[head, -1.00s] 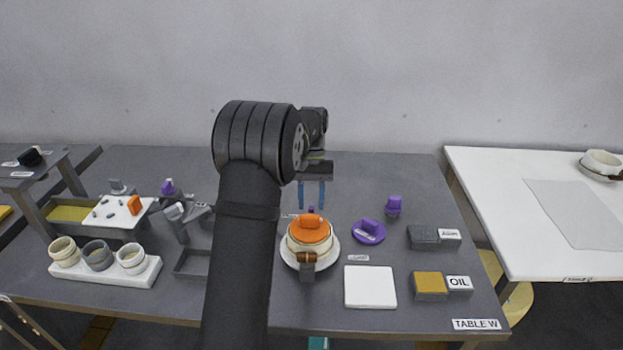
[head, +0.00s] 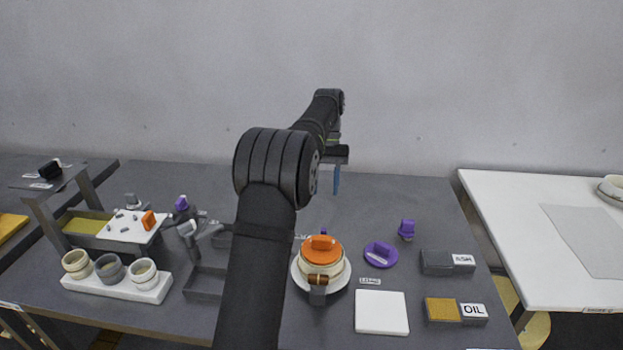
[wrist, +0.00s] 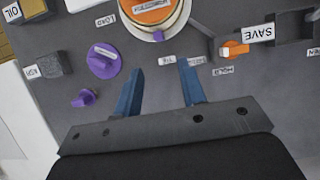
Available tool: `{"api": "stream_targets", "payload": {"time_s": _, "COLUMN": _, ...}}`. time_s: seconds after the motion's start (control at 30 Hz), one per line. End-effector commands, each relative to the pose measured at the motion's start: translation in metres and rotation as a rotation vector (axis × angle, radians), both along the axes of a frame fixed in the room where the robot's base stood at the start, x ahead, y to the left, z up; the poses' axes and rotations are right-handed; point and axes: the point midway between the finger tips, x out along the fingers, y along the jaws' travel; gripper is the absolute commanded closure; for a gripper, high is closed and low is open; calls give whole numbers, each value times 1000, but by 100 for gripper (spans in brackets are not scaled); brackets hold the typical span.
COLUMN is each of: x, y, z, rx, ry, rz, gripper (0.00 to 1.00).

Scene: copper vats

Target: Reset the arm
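My gripper (wrist: 160,90) is open in the wrist view, its two blue fingers apart with nothing between them. In the head view it shows at the end of my raised arm, a blue finger (head: 337,180) hanging above the back part of the dark table (head: 400,185). It is behind and above a cream pot with an orange lid (head: 322,243), which stands on a white saucer (head: 340,284). My arm hides part of the table's middle.
A purple lid (head: 381,254) and a purple piece (head: 407,229) lie right of the pot. A white square (head: 381,312), an OIL block (head: 444,311) and an ASH block (head: 437,262) are at right. Several cups stand on a white rack (head: 115,288) at left.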

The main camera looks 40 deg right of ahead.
Motion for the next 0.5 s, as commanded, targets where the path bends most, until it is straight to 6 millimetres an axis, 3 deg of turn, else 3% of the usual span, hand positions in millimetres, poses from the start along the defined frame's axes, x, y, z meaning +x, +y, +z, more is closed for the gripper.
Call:
{"api": "stream_targets", "payload": {"time_s": 0.3, "x": 0, "y": 0, "z": -1, "rx": 0, "ry": 0, "rz": 0, "gripper": 63}}
{"api": "stream_targets", "payload": {"time_s": 0.5, "x": -5, "y": 5, "z": -16, "rx": 1, "ry": 1, "rz": 0, "gripper": 63}}
